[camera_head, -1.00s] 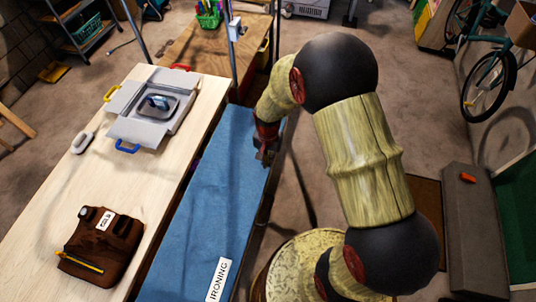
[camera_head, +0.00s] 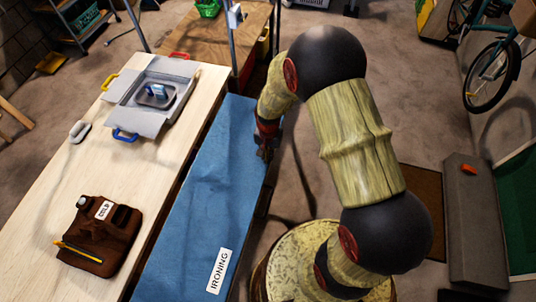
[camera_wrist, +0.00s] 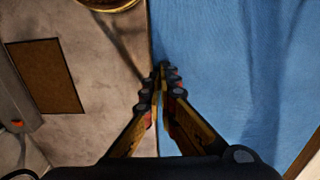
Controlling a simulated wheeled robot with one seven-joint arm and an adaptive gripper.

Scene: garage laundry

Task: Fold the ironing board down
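The ironing board (camera_head: 196,205) has a blue cover and a white "IRONING" label near its near end. It lies flat and unfolded, running along the right side of a pale wooden table. My gripper (camera_head: 265,150) is at the board's right edge, toward its far part. In the wrist view the fingers (camera_wrist: 162,75) have come together at the tips, and the board's blue surface (camera_wrist: 235,75) fills the right side. The tips overlap the board's edge in that view; whether they touch it I cannot tell. The board's legs and hinge are hidden.
The pale table (camera_head: 60,185) holds a brown bag (camera_head: 100,235), an open grey box (camera_head: 152,95) and a small white item (camera_head: 79,131). A grey bench-like block (camera_head: 472,225) and a bicycle (camera_head: 490,75) are at right.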

